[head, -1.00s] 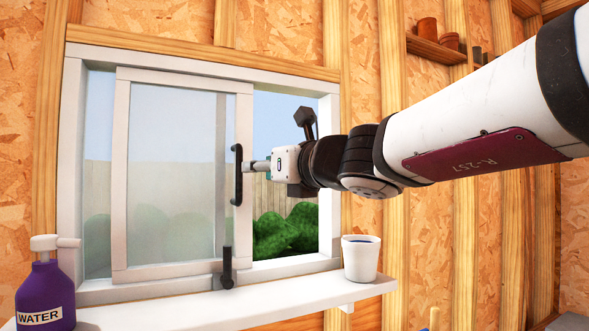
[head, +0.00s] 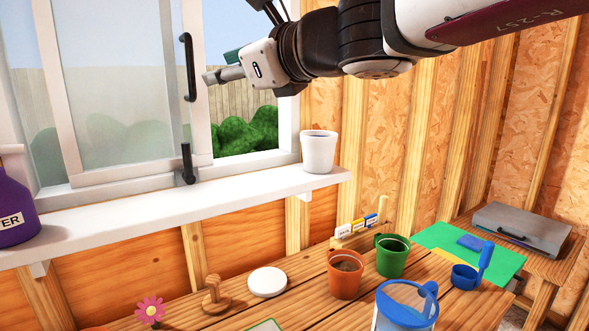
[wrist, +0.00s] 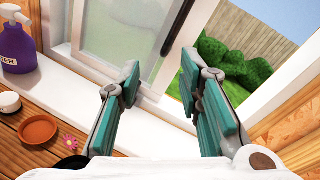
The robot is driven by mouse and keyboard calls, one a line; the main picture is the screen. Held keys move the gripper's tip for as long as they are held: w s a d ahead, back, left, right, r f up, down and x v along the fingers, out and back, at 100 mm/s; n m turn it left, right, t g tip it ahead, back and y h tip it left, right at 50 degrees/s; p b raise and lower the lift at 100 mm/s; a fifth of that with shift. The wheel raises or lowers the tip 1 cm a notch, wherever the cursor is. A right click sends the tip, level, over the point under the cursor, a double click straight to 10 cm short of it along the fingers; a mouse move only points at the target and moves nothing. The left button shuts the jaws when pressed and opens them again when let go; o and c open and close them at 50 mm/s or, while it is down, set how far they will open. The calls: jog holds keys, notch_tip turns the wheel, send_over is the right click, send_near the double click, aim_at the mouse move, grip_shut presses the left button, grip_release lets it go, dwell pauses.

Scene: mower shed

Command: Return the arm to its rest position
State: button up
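My gripper (head: 222,75) is raised in front of the sliding window, just right of its black vertical handle (head: 188,67) and apart from it in the head view. In the wrist view my gripper (wrist: 158,85) shows two teal fingers spread wide with nothing between them. The sliding pane (head: 120,90) stands to the left, and the right part of the window is open onto bushes. A black latch (head: 187,165) stands upright at the bottom of the pane frame.
A white cup (head: 319,153) stands on the sill (head: 150,212) below my arm. A purple water bottle (head: 14,208) is at the left.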

jog(key=s+d+f+n+g+h+p, duration=0.3)
jog(key=s+d+f+n+h, duration=0.3)
jog(key=s+d+f+n, duration=0.5)
jog(key=s+d+f+n+g+h+p, duration=0.3)
jog(key=s+d+f+n+h, duration=0.3)
jog(key=s+d, duration=1.1)
notch_tip(320, 180, down, 6)
jog(key=d+n+g, duration=0.1)
jog(key=n, duration=0.3)
jog(key=shift+s+d+n, duration=0.25)
jog(key=shift+s+n, duration=0.05)
jog(key=shift+n, duration=0.1)
